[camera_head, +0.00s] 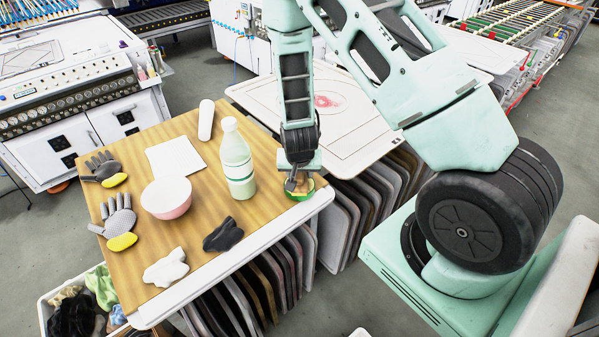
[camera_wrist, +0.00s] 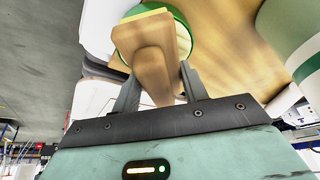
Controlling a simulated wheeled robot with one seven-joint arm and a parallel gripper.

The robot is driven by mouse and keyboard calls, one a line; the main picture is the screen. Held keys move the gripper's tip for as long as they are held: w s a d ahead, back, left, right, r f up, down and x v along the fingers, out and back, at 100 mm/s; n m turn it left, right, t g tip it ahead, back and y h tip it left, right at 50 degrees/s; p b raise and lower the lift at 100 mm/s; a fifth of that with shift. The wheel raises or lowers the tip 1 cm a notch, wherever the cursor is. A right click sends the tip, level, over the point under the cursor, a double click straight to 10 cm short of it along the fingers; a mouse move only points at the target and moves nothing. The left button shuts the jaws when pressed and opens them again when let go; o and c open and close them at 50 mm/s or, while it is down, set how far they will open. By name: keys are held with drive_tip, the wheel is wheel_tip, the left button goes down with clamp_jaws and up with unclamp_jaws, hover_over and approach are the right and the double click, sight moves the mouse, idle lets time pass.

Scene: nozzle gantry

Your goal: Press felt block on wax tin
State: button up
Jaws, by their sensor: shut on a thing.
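My gripper (camera_head: 297,184) points down at the right end of the wooden table. In the wrist view its two fingers (camera_wrist: 158,82) are shut on the wooden handle of the felt block (camera_wrist: 150,37). A pale yellow felt edge shows at the block's far side. The green wax tin (camera_head: 306,195) sits near the table's right corner, directly below my gripper. In the wrist view the tin's green rim (camera_wrist: 188,32) shows behind and around the block. The block is over or in the tin's opening; I cannot tell whether the felt touches the wax.
A pale bottle with a green band (camera_head: 237,160) stands left of my gripper. A pink bowl (camera_head: 166,198), a dark cloth (camera_head: 223,235), a white cloth (camera_head: 166,268) and two grey-yellow gloves (camera_head: 119,222) lie further left. The table's front edge (camera_head: 240,262) is close to the tin.

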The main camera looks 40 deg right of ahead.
idle(0.6)
drive_tip(key=shift+r+p, duration=2.7)
drive_tip(key=shift+r, duration=0.85)
drive_tip(key=shift+f, duration=0.1)
